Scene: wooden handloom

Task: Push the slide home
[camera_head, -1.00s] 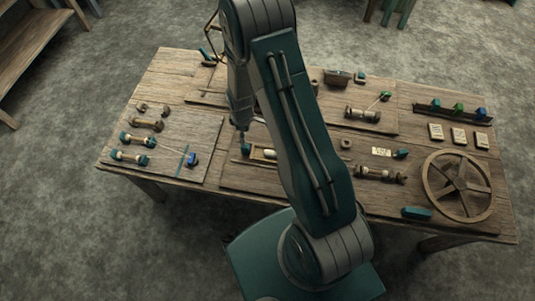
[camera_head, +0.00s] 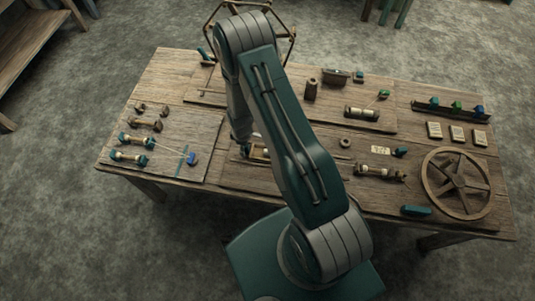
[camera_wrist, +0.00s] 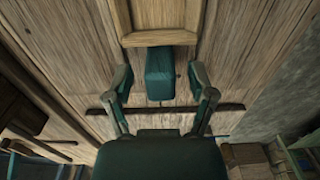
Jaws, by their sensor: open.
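In the wrist view a teal block (camera_wrist: 158,76), which looks like the slide's handle, stands on the wooden board. Its far end meets the edge of a light wooden frame (camera_wrist: 160,38); I cannot tell whether they touch. My gripper (camera_wrist: 160,77) is open, with one finger on each side of the block and a visible gap to both.
Left on the table (camera_head: 160,75) are several spools (camera_head: 128,157) and a blue piece (camera_head: 192,159). To the right lie another spool (camera_head: 378,172), a spoked wheel (camera_head: 458,184) and a teal block (camera_head: 416,210). A dark strip (camera_wrist: 80,110) crosses the board near my fingers.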

